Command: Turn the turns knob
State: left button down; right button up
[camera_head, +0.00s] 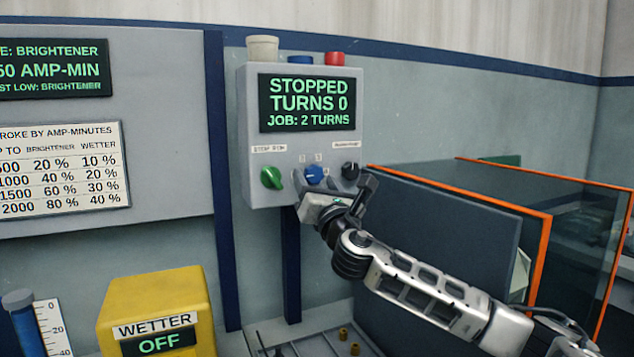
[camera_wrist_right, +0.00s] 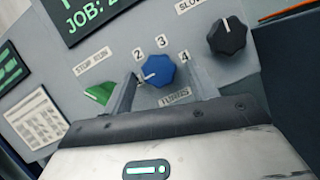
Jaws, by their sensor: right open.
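The blue turns knob (camera_head: 315,174) is the middle one of three knobs on the grey control box (camera_head: 255,130). In the right wrist view the blue knob (camera_wrist_right: 159,71) has numbers 2, 3 and 4 around it and a label below. Its white mark points to the lower left there. My right gripper (camera_head: 334,182) is open just in front of the box. In the wrist view its two fingers (camera_wrist_right: 160,86) stand apart, to the left and right of the blue knob. I cannot tell whether they touch it. My left gripper is not in view.
A green stop/run knob (camera_head: 271,178) and a black knob (camera_head: 350,170) flank the blue one closely. The box's screen (camera_head: 308,102) reads STOPPED, TURNS 0, JOB: 2 TURNS. A yellow wetter box (camera_head: 155,298) stands lower left; orange-edged panels (camera_head: 460,192) stand at right.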

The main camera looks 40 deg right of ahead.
jog(key=c, duration=1)
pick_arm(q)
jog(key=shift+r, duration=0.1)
